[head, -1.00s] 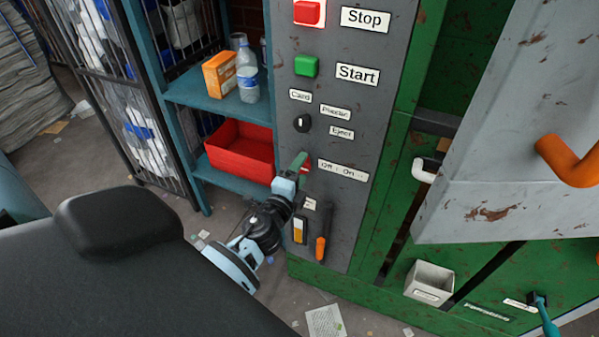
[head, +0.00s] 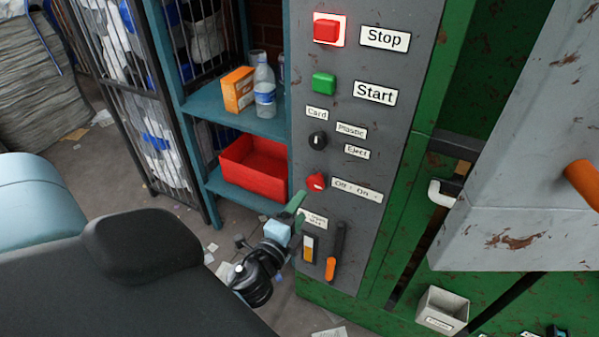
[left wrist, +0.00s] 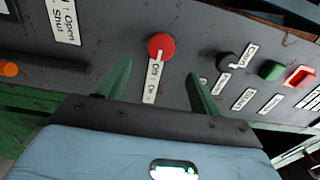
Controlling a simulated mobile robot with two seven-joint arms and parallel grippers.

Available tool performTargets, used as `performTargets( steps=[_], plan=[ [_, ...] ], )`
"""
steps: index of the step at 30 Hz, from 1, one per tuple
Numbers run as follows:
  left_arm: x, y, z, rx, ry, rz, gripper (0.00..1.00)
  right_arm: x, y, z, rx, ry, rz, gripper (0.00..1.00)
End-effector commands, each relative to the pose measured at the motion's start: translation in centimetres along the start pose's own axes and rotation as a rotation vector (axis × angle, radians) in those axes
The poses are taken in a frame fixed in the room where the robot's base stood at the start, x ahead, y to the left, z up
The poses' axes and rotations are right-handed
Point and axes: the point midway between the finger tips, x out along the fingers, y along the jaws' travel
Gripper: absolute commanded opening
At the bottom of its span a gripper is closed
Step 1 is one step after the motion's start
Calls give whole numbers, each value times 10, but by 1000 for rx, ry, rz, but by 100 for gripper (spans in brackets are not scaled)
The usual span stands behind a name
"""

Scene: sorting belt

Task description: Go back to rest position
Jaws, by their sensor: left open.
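My left gripper (head: 297,207) is in front of the grey control panel (head: 385,75), just below the red rotary knob (head: 316,181) with the "Off On" label. Its green fingers are open with nothing between them. In the left wrist view the open fingers (left wrist: 160,82) point toward the panel. The red knob (left wrist: 161,47) shows beyond the gap between them and looks clear of both fingers. My right gripper cannot be made out.
The panel carries a red Stop button (head: 327,29), a green Start button (head: 324,83), a black selector (head: 318,140) and an orange-handled lever (head: 331,268). A blue shelf (head: 190,103) with a red bin (head: 253,171) stands left. A grey box (head: 442,309) is at lower right.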

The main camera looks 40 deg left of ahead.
Motion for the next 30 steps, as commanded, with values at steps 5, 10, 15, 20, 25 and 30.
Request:
performTargets(
  steps=[5, 10, 15, 20, 25, 30],
  plan=[
    [0, 0, 0, 0, 0, 0, 64, 0, 0, 0, -1, 1, 0, 36],
    [0, 1, 0, -3, 0, 2, 64, 0, 0, -1, -1, 1, 0, 36],
    [-23, 16, -3, -119, 15, 85, 64, -7, 0, -14, -4, 18, 2, 36],
    [-85, 50, -12, -416, 17, 291, 64, -23, 1, -42, -11, 59, 7, 36],
    [-170, 77, -24, -781, -44, 543, 64, -42, 3, -70, -23, 103, 13, 36],
    [-252, 88, -39, -1099, -151, 756, 64, -57, 6, -97, -36, 149, 21, 36]
  ],
)
